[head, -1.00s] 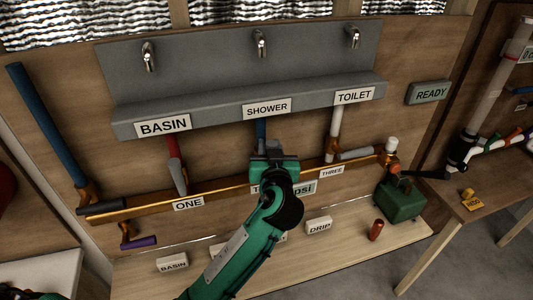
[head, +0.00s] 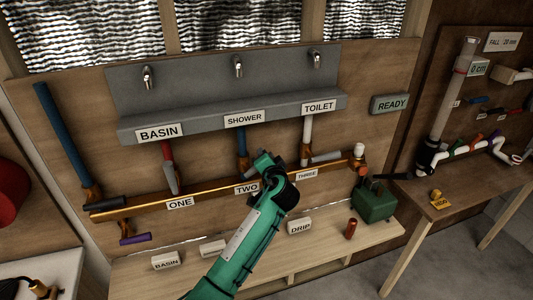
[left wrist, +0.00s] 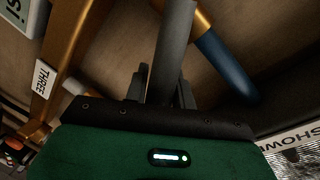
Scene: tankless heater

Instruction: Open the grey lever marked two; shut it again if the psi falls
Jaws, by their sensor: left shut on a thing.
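The grey lever marked two shows in the left wrist view (left wrist: 172,50), slanting away from the blue pipe (left wrist: 225,65). My left gripper (left wrist: 168,85) is shut on this lever. In the head view my left gripper (head: 268,165) is just right of the blue pipe (head: 242,142) and hides the lever. The TWO label (head: 247,188) is visible below. The psi plate (left wrist: 16,14) is cut off in the left wrist view and its number cannot be read; my arm hides it in the head view. My right gripper is not in view.
Grey lever one (head: 169,180) lies along the red pipe, and grey lever three (head: 325,157) points right from the white pipe. A copper pipe (head: 145,205) runs below. A green box (head: 374,203) stands at the right. A READY sign (head: 391,104) hangs on the wall.

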